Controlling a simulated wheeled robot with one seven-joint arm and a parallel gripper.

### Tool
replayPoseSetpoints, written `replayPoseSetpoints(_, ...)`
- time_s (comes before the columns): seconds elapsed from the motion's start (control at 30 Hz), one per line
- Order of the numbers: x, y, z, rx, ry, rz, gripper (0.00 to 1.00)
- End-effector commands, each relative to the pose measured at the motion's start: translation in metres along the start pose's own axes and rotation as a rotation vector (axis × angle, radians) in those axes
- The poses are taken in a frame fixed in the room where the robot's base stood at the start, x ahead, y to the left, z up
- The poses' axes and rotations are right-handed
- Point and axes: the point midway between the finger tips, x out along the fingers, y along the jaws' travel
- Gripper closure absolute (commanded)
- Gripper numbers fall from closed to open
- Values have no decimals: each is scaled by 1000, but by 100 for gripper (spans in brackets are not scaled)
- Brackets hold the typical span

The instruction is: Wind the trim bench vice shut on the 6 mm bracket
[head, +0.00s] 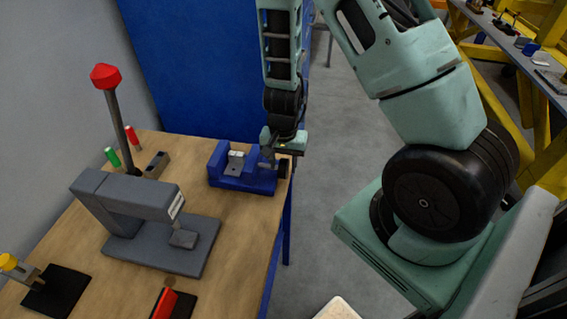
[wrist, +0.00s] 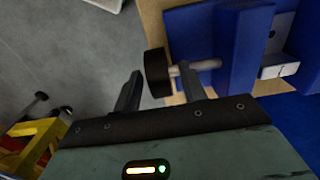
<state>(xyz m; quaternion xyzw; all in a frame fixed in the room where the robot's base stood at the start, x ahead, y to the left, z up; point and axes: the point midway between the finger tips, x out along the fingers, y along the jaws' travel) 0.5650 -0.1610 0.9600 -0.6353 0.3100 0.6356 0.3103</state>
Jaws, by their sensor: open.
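The blue trim bench vice (head: 245,184) stands at the right edge of the wooden bench, and its blue body also shows in the wrist view (wrist: 243,45). A pale grey bracket (head: 235,165) sits between its jaws; whether both jaws touch it I cannot tell. The vice's black round knob (wrist: 156,73) is on a grey screw shaft (wrist: 195,67). My gripper (wrist: 159,72) is open at the knob, one finger to each side of it in the wrist view. Contact with the knob is not clear. In the head view my gripper (head: 276,155) hides part of the vice's screw end.
A grey press-like fixture (head: 125,205) stands on the bench left of the vice. A red-topped lever (head: 106,77) rises behind it. A red-handled item (head: 166,303) and a black pad (head: 58,290) lie nearer. Open floor is right of the bench.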

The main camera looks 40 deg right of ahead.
Motion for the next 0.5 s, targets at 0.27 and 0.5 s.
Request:
replayPoseSetpoints(0.27, 0, 0, 0, 0, 0, 0, 97)
replayPoseSetpoints(0.5, -1, 0, 0, 0, -5, 0, 100)
